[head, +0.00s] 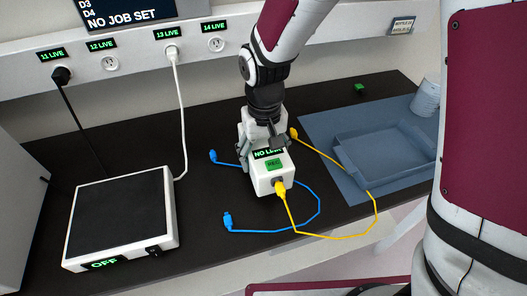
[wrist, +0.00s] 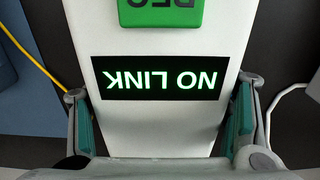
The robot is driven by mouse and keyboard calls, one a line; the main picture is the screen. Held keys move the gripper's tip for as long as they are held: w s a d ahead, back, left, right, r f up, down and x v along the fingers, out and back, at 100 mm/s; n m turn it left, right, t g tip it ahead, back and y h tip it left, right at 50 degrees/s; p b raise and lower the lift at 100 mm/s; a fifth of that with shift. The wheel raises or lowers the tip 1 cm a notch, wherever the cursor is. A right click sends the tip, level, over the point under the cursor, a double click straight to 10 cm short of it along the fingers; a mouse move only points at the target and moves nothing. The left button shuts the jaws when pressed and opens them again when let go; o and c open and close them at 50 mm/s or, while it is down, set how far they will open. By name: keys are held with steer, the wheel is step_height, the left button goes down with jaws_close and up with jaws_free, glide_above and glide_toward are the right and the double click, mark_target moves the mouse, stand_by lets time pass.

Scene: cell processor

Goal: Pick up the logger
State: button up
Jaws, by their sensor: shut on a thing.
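The logger (head: 263,178) is a white box with a green REC label and a dark display reading NO LINK. It stands on the dark bench in the middle of the head view. A yellow cable (head: 281,189) is plugged into its front. My gripper (head: 262,146) reaches down over the logger from above. In the wrist view the logger (wrist: 165,128) lies between the two green-padded fingers, which are shut on its sides. The logger's underside is hidden, so I cannot tell whether it is clear of the bench.
A blue cable (head: 318,205) lies loose around the logger. A white device (head: 168,215) reading OFF stands at left. Sockets line the wall strip, two with plugs (head: 171,52).

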steer(key=s, duration=0.4)
steer(key=s+d+r, duration=0.1)
steer(key=s, duration=0.9)
steer(key=shift+s+d+r, duration=0.15)
steer(key=o, duration=0.5)
steer(key=shift+c, duration=0.2)
steer(key=c, duration=0.7)
